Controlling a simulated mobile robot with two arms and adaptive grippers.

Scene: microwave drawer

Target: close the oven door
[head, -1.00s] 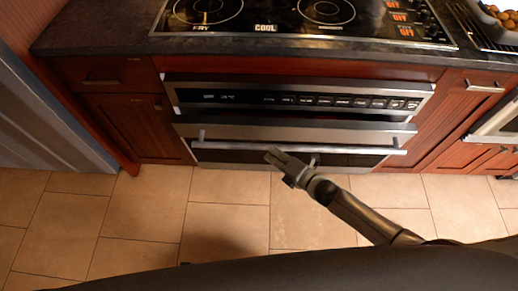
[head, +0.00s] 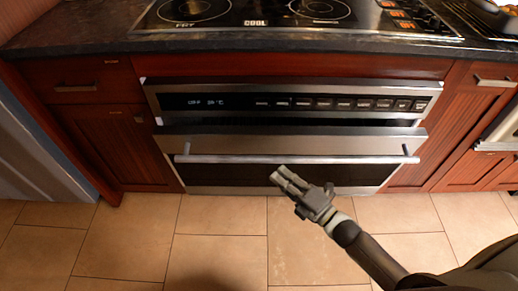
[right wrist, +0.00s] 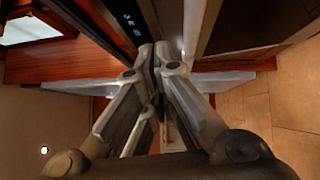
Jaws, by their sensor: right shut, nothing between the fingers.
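The oven door (head: 300,143) is a steel-framed front with dark glass and a long bar handle (head: 300,159). It sits below the oven's control panel (head: 295,101) in the head view. A dark gap shows between panel and door top, so the door stands slightly open. My right gripper (head: 280,176) is shut and empty, in front of the dark glass just below the handle's middle. Whether it touches the door I cannot tell. In the right wrist view its fingers (right wrist: 161,55) are together, near the dark panel and a steel edge. My left gripper is not in view.
A cooktop (head: 255,15) lies in the dark counter (head: 90,40) above. Red wood cabinets (head: 110,145) flank the oven. A grey appliance (head: 30,150) stands at the left, another steel-fronted one (head: 500,135) at the right. The tiled floor (head: 215,265) in front is clear.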

